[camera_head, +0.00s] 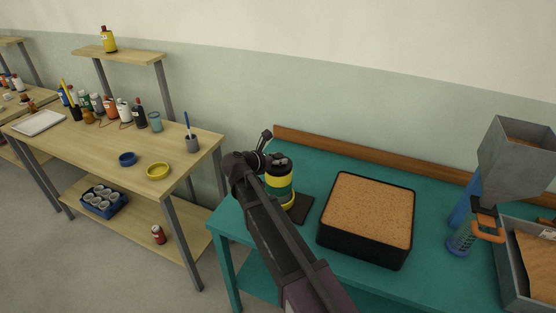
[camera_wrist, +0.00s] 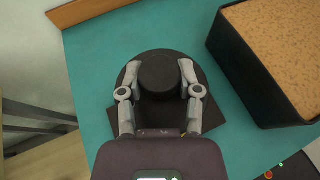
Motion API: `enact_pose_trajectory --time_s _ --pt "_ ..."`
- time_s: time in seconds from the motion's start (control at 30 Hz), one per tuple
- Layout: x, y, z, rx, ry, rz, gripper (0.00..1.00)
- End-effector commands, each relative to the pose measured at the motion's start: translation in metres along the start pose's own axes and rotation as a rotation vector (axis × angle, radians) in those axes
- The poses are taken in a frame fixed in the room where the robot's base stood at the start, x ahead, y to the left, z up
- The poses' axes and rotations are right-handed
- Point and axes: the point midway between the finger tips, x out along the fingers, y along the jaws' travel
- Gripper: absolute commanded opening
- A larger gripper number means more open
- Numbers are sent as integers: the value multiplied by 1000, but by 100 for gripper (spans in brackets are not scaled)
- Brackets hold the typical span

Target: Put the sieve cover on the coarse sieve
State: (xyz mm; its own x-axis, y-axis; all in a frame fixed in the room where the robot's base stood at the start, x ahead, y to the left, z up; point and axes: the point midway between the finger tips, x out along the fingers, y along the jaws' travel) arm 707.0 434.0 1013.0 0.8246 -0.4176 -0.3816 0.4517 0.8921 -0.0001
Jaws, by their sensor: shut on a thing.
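The sieve cover (camera_wrist: 158,76) is a black disc with a thick round knob. My gripper (camera_wrist: 160,72) is shut on the knob, one finger on each side, seen from above in the wrist view. In the head view, my gripper (camera_head: 262,160) is at the top of a banded yellow, green and dark sieve stack (camera_head: 280,184). The dark cover shows at the stack's top; I cannot tell whether it rests there or hangs just above. The coarse sieve is not distinguishable from the other bands, and my arm hides the stack's left side.
A dark square mat (camera_head: 301,210) lies under the stack on the teal table (camera_head: 345,276). A black box of brown grains (camera_head: 362,250) stands close to the right. A wooden bench is left.

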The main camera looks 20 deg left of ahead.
Motion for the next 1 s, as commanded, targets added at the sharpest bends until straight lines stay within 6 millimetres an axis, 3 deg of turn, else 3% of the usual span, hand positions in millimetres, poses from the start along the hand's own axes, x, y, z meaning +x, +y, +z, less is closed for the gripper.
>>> enact_pose_trajectory --time_s 0.77,0.8,0.9,1.0 --pt "5 0 -11 0 0 -1 0" --pt "5 0 -11 0 0 -1 57" --pt "5 -1 -11 1 0 -1 79" --pt "6 -1 -11 1 0 -1 79"
